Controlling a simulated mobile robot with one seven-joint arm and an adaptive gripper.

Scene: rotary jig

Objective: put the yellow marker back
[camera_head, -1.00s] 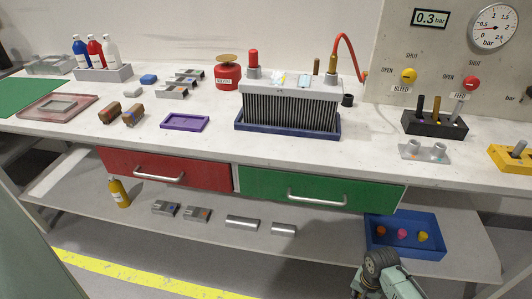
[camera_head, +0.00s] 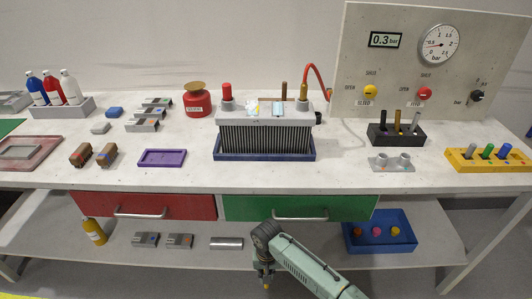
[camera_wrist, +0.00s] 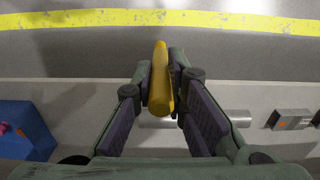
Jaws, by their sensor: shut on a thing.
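The yellow marker (camera_wrist: 160,85) is held between the two fingers of my gripper (camera_wrist: 162,100) in the wrist view, pointing away from the wrist. In the head view my gripper (camera_head: 264,276) is low, in front of the lower shelf, and a small yellow tip (camera_head: 267,288) shows beneath it. The yellow holder (camera_head: 455,158) is on the tabletop at the far right, well above and to the right of my gripper. Upright grey, green and blue pieces stand in it.
A black rack (camera_head: 378,138) with upright pieces and a grey two-cup fixture (camera_head: 380,164) stand left of the holder. Below are the green drawer (camera_head: 250,208) and a blue bin (camera_head: 357,242) with small coloured items. The table's front edge lies above my gripper.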

